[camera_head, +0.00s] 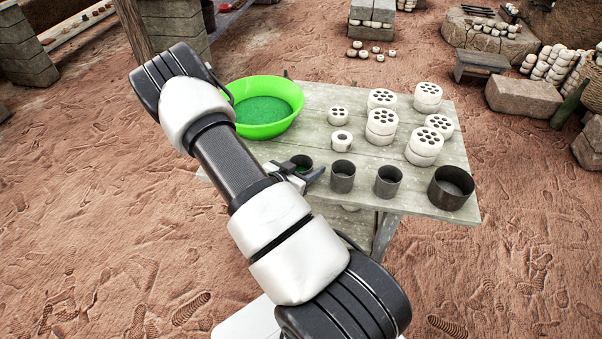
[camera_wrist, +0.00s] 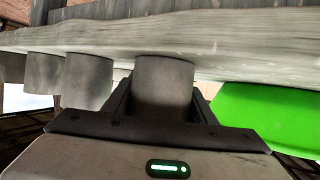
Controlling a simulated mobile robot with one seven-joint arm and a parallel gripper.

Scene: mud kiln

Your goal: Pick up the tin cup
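Several dark grey tin cups stand in a row along the near edge of the wooden table. A second cup (camera_head: 342,177) and a third cup (camera_head: 388,181) stand to the right, with a wider pot (camera_head: 452,188) at the end.
A bright green basin (camera_head: 262,124) with green contents stands at the table's left and shows in the wrist view (camera_wrist: 265,115). White perforated discs, some stacked (camera_head: 381,125), stand behind the cups on the wooden table (camera_head: 315,105). Stone blocks (camera_head: 522,97) lie beyond it.

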